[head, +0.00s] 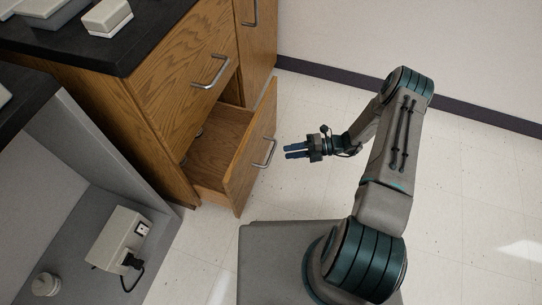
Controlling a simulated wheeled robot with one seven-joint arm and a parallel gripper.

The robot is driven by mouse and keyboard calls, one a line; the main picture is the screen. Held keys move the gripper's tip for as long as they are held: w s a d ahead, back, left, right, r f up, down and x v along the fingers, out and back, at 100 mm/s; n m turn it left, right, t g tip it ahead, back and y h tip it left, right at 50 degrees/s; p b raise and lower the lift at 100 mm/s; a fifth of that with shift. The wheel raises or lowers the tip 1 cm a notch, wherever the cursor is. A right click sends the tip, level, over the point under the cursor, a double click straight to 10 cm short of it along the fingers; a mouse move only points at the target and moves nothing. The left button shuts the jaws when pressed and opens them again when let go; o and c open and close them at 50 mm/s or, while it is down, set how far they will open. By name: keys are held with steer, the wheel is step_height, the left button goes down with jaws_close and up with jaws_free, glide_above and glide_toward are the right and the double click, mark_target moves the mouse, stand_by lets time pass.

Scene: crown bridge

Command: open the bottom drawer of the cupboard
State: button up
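The wooden cupboard (150,95) stands at the left under a dark countertop. Its bottom drawer (213,155) is pulled well out, and its empty-looking inside shows from above. The drawer's silver bar handle (266,154) is on its front panel.
The upper drawer (190,65) with its own handle (211,72) is closed. A grey bench unit with a socket box (118,238) and a black plug is at the lower left. Pale tiled floor (480,180) is clear on the right, up to the wall's dark baseboard.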

mark_target(271, 154)
steer(key=a, duration=0.2)
steer(key=a+f+b, duration=0.1)
steer(key=a, duration=0.4)
steer(key=shift+s+a+f+b, duration=0.2)
steer(key=shift+a+b, duration=0.05)
steer(key=shift+b, duration=0.1)
jaws_close()
